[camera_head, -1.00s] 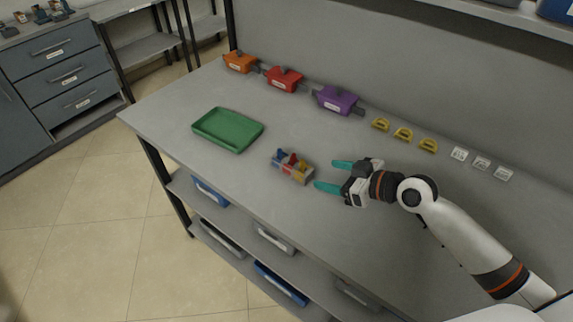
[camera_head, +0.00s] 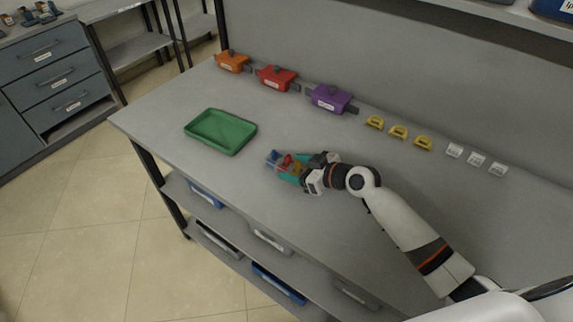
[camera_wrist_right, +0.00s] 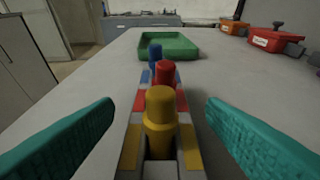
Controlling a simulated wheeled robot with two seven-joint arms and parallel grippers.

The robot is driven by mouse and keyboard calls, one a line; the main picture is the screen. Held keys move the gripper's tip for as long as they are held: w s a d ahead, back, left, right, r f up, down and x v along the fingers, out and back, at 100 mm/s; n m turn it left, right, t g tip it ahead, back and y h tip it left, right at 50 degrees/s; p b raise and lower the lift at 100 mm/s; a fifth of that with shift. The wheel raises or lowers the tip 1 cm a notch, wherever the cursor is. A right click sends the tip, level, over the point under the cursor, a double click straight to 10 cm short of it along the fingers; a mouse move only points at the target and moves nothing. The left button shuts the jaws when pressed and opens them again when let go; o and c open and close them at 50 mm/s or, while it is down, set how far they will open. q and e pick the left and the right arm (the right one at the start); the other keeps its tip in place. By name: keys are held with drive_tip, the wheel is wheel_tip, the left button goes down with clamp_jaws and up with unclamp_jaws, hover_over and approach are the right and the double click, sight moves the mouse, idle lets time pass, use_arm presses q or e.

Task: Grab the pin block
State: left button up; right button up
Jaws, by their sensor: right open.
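The pin block (camera_head: 283,162) stands on the grey bench, with blue, red and yellow pins in a row. In the right wrist view the pin block (camera_wrist_right: 161,118) runs away from me, yellow pin nearest and blue pin farthest. My right gripper (camera_head: 290,168) is open, and its teal fingers stand on either side of the block. In the right wrist view both fingers of the right gripper (camera_wrist_right: 160,140) show a gap to the block. In the head view the fingers partly hide the block. My left gripper is not in view.
A green tray (camera_head: 221,131) lies beyond the block. Orange (camera_head: 233,61), red (camera_head: 278,77) and purple (camera_head: 331,98) boxes line the back of the bench. Several yellow pieces (camera_head: 398,132) and white pieces (camera_head: 476,159) lie to the right. The bench's front edge is close to the block.

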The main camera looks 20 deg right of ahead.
sight(276, 167)
drive_tip(key=shift+x, duration=1.5)
drive_tip(key=shift+r, duration=0.1)
drive_tip(key=c, duration=1.1)
drive_tip(key=shift+o, duration=0.2)
